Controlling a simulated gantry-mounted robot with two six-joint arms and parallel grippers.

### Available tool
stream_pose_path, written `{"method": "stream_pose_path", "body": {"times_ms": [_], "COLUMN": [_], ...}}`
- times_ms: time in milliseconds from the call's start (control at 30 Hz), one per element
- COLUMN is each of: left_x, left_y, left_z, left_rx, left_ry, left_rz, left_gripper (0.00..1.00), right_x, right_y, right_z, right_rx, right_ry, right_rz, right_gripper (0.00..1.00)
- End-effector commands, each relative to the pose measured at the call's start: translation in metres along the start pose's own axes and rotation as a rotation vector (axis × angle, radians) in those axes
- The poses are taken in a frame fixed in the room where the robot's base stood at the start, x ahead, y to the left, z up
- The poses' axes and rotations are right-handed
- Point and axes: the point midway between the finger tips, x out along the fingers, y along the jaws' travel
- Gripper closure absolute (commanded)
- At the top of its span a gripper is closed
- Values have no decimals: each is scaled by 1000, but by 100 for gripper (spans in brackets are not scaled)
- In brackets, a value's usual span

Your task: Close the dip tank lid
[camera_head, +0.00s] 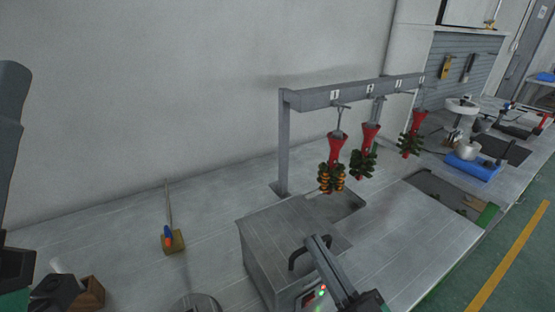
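The dip tank (258,262) is a grey metal box at the lower middle of the head view. Its flat grey lid (275,225) has a dark curved handle (296,258), and an open recess (345,203) shows beside the lid toward the rack. My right gripper (318,243) comes in from the bottom right, with its dark finger at the handle. I cannot tell whether it touches or grips the handle, as the fingers overlap in this view. My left arm is at the left edge; its gripper end (52,290) appears low in the corner, partly cut off, its opening unclear.
A metal rack (352,92) stands behind the tank, with red-and-green wax trees (331,165) hanging over the recess and bench. A small wooden block with a brush (172,241) stands left. Bench between block and tank is mostly clear.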

Motion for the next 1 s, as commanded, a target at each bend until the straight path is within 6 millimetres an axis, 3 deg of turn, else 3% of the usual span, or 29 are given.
{"method": "stream_pose_path", "body": {"times_ms": [67,233,267,300,500,600,1000], "left_x": [8,29,19,16,4,1,0], "left_y": [0,0,0,0,0,0,0], "left_z": [-8,-27,-18,-15,-4,-1,0], "left_rx": [0,0,0,0,0,0,0], "left_ry": [0,1,2,2,0,0,0], "left_rz": [0,0,0,0,0,0,0], "left_gripper": [75,75,75,75,75,75,75], "right_x": [3,15,-1,-12,-55,-68,-75], "right_y": [1,0,0,0,0,0,-1], "right_z": [-2,-44,-24,-16,5,11,11], "right_rx": [2,1,2,3,3,3,1], "right_ry": [-26,2,-5,-5,3,6,10], "right_rz": [1,-2,0,0,-1,-3,-4], "right_gripper": [100,100,100,100,100,100,100]}}
